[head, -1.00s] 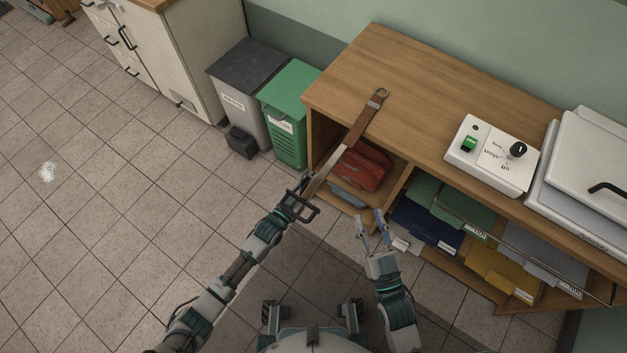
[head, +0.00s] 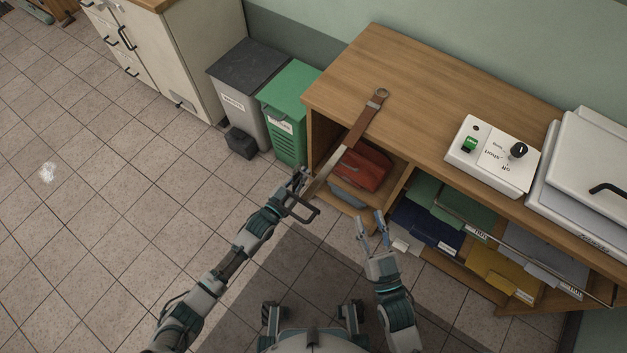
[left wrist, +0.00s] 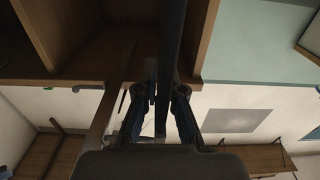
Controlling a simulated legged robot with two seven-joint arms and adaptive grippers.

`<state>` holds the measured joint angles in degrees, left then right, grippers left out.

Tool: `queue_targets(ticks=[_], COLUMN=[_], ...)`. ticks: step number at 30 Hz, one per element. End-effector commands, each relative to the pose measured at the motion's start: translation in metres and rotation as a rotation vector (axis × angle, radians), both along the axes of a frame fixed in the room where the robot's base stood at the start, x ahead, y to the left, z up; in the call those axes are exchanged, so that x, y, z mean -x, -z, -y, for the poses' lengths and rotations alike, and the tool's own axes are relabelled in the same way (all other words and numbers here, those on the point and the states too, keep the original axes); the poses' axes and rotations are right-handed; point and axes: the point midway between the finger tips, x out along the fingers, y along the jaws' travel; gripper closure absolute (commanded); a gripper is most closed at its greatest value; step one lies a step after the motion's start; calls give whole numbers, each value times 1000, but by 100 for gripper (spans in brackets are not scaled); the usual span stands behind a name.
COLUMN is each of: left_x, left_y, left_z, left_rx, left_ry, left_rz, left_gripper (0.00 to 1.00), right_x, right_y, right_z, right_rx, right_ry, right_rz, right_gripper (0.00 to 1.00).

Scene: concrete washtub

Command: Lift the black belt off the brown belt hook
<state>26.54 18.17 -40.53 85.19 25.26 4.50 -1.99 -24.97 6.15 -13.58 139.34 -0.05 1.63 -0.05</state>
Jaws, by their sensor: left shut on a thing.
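The brown belt hook (head: 364,122) is a brown strap with a metal ring on the wooden counter top. Its pale lower part hangs past the front edge toward my left gripper (head: 301,178). A black rectangular loop, seemingly part of the black belt (head: 315,213), shows just below that gripper. In the left wrist view a dark band, seemingly the belt (left wrist: 172,45), runs between the fingers of my left gripper (left wrist: 161,95), which is shut on it. Whether belt and hook still touch is hidden. My right gripper (head: 370,219) is open and empty, right of the belt.
The wooden counter (head: 400,75) has open shelves holding a red pouch (head: 362,168) and several folders (head: 430,226). A white control box (head: 490,153) sits on top. Green (head: 287,115) and grey (head: 243,85) bins stand left of it.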

Motion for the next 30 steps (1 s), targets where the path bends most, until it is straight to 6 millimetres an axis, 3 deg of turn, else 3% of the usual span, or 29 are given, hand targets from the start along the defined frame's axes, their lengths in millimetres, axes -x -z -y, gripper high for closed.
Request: queue_targets(ticks=[13, 30], left_x=[-10, -45], left_y=[-2, 0], left_z=[-14, -63], left_rx=[0, -1], left_ry=[-1, 0], left_rz=[0, -1], left_gripper=[100, 100], right_x=[0, 1], right_y=[7, 43], right_z=[0, 0], right_rx=[-1, 0], right_ry=[0, 0], right_rz=[-6, -44], right_gripper=[60, 60])
